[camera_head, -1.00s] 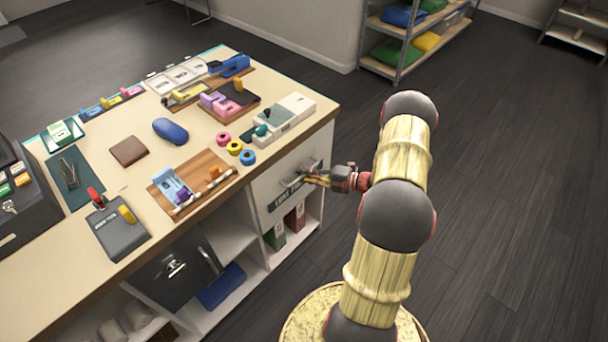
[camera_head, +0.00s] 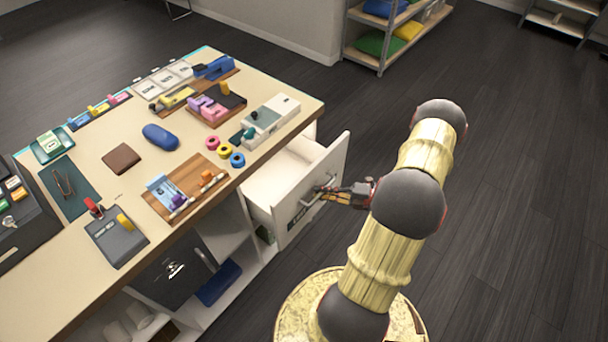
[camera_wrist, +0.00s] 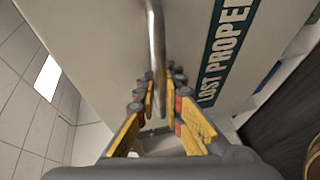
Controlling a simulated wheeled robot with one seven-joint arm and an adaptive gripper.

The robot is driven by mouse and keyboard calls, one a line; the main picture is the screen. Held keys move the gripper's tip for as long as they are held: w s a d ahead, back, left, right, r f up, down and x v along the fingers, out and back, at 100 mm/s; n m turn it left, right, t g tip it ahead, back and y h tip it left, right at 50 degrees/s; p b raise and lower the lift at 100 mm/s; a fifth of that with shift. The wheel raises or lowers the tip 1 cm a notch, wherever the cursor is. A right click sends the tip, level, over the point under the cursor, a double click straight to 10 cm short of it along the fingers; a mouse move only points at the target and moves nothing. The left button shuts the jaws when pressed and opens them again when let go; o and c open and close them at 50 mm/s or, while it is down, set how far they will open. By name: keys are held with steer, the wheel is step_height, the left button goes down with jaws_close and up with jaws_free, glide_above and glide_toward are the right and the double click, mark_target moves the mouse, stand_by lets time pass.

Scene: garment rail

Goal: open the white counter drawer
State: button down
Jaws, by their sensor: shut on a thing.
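The white counter drawer (camera_head: 325,176) stands pulled out from the counter's right end in the head view, and its pale, empty-looking inside shows. Its front panel carries a metal bar handle (camera_wrist: 157,50) and a dark green label (camera_wrist: 228,50) reading "LOST PROPE…" in the wrist view. My gripper (camera_head: 327,192) is at the drawer front, with its fingers (camera_wrist: 160,95) closed around the bar handle from both sides. The exact finger contact is small in the head view.
The counter top (camera_head: 98,170) holds stationery, coloured tape rings (camera_head: 225,150) and a wooden tray (camera_head: 187,188). Below are open shelves and a dark safe-like box (camera_head: 172,272). A metal shelf unit (camera_head: 382,50) stands at the back. The dark floor to the right is clear.

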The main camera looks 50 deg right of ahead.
steer(key=s+d+p, duration=0.1)
steer(key=s+p, duration=0.1)
steer(key=s, duration=1.3)
steer(key=shift+d, duration=0.1)
steer(key=c, duration=2.2)
jaws_free()
steer(key=shift+o, duration=0.2)
steer(key=v, duration=1.2)
